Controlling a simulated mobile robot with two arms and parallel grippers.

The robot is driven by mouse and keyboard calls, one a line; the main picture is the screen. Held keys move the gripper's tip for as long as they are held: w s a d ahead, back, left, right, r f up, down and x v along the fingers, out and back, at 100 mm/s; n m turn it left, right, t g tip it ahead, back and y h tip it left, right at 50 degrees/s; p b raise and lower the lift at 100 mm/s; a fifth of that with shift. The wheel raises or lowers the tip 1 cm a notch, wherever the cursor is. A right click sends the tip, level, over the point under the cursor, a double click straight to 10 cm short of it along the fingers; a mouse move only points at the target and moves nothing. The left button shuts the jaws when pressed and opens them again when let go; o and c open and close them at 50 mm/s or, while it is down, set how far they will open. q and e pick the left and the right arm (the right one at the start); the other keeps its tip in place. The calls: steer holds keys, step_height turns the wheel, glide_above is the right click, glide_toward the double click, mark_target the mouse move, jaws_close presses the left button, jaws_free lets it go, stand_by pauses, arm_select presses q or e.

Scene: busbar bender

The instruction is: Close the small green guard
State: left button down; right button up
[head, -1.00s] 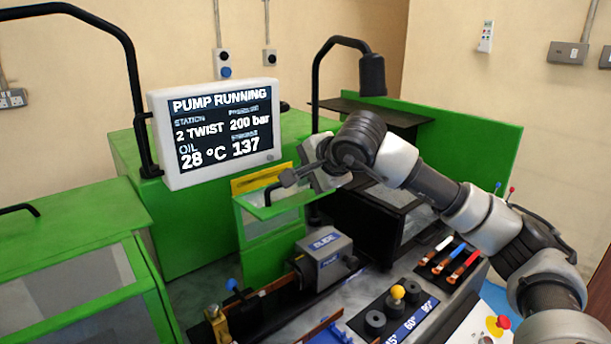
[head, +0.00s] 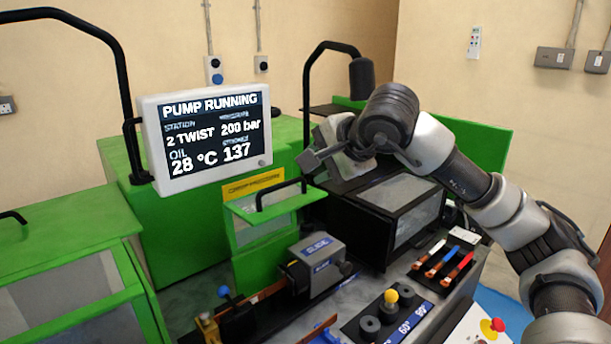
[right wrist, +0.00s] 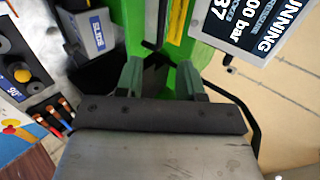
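The small green guard (head: 240,216) stands behind the slide unit in the middle of the head view. It has a clear window, a projecting green top and a black bar handle (head: 281,190). A yellow label strip shows behind it. My right gripper (head: 312,165) is above and to the right of the handle, apart from it in the head view. In the right wrist view, its two fingers (right wrist: 160,80) are spread with nothing held between them. The handle (right wrist: 152,44) shows beyond the fingertips. My left gripper is in neither view.
A pump screen (head: 208,137) stands left of the guard on a black arm. The grey slide unit (head: 318,262) is in front. A black box with a window (head: 400,208) sits to the right.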

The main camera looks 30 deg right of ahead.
steer(key=v, duration=0.2)
steer(key=shift+s+r, duration=0.2)
